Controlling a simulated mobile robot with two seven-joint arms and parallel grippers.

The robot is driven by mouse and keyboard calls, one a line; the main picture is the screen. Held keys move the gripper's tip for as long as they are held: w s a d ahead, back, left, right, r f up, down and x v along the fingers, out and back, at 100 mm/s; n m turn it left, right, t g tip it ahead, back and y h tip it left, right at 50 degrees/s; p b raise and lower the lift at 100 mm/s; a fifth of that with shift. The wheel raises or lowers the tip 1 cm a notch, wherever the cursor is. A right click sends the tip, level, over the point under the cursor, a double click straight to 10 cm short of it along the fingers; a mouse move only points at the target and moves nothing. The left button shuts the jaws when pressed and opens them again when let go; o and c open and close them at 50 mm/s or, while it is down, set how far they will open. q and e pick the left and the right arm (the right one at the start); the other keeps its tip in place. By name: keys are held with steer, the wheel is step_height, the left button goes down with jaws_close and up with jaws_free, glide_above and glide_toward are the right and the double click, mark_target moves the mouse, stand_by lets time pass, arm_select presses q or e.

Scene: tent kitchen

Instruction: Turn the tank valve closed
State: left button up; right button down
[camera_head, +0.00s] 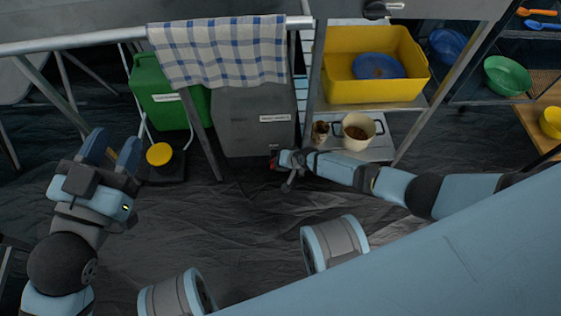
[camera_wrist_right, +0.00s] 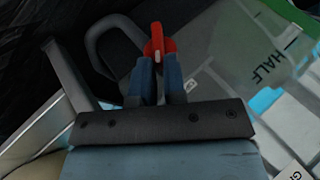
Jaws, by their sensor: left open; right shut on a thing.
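The red valve handle (camera_wrist_right: 158,38) shows in the right wrist view, with the blue fingers of my right gripper (camera_wrist_right: 157,62) shut on it. In the head view only a small bit of red (camera_head: 273,161) shows at the tips of my right gripper (camera_head: 280,158), low at the front of a grey tank (camera_head: 240,125) with a white label. The fingers hide part of the handle, and its exact angle is hard to tell. My left gripper (camera_head: 112,150) is open and empty at the left, above the dark floor and away from the tank.
A checked towel (camera_head: 220,50) hangs on a rail over the tank. A green container (camera_head: 165,95) and a yellow round lid (camera_head: 159,154) stand left of it. A shelf at right holds a yellow tub (camera_head: 370,92) and a pot (camera_head: 350,138).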

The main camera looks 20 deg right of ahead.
steer(key=shift+s+f, duration=0.1)
stand_by(0.4)
steer(key=c, duration=1.2)
jaws_free()
arm_select(q)
steer(key=s+r+n+p, duration=0.1)
steer(key=p, duration=0.2)
steer(key=s+d+r+n+p, duration=0.1)
steer(key=n+p, duration=0.1)
steer(key=p, duration=0.1)
steer(key=s+r+n+y+p, duration=0.1)
steer(key=p, duration=0.2)
steer(key=shift+d+r+n, duration=0.1)
steer(key=shift+d+n, duration=0.25)
steer(key=shift+n, duration=0.05)
arm_select(e)
steer(key=v, duration=1.4)
steer(key=shift+f, duration=0.1)
